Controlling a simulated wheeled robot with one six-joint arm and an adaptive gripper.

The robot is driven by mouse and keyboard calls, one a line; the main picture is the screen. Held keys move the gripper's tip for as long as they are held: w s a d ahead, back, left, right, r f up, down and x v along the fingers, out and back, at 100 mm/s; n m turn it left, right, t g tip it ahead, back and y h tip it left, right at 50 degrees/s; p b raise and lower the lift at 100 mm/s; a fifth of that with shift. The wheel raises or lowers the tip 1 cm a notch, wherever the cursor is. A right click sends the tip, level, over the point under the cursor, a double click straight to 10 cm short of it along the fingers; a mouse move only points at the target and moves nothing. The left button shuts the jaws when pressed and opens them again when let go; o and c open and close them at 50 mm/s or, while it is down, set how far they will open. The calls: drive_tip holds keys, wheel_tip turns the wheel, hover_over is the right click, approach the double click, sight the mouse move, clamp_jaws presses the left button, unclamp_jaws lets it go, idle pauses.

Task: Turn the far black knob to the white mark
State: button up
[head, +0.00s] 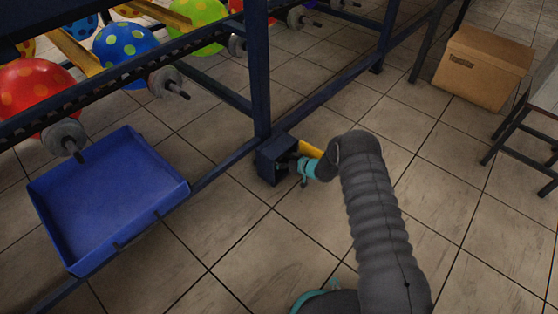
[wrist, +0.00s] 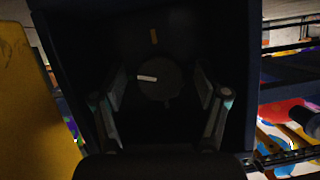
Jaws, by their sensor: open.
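A round dark knob (wrist: 160,86) shows in the wrist view, inside a dark blue box (head: 268,165). A short white line (wrist: 146,78) on the knob points left. A small orange-brown mark (wrist: 154,36) sits on the box's back above the knob. My gripper (wrist: 161,94) is open, with one finger on each side of the knob; I see gaps between the fingers and the knob. In the head view my gripper (head: 297,163) reaches into the box's open side, and the knob is hidden there. Only one knob is visible.
A yellow part (head: 310,149) stands beside the box, close to my gripper, and fills the wrist view's left edge. A blue tray (head: 110,200) hangs on the frame at left. Balloons (head: 125,42) lie behind the frame. A cardboard box (head: 484,68) stands back right on open tiled floor.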

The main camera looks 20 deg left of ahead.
drive_tip(key=shift+w+a+f, duration=0.1)
drive_tip(key=shift+a+f, duration=0.05)
drive_tip(key=shift+a, duration=0.2)
drive_tip(key=shift+c, duration=0.3)
drive_tip(key=c, duration=1.1)
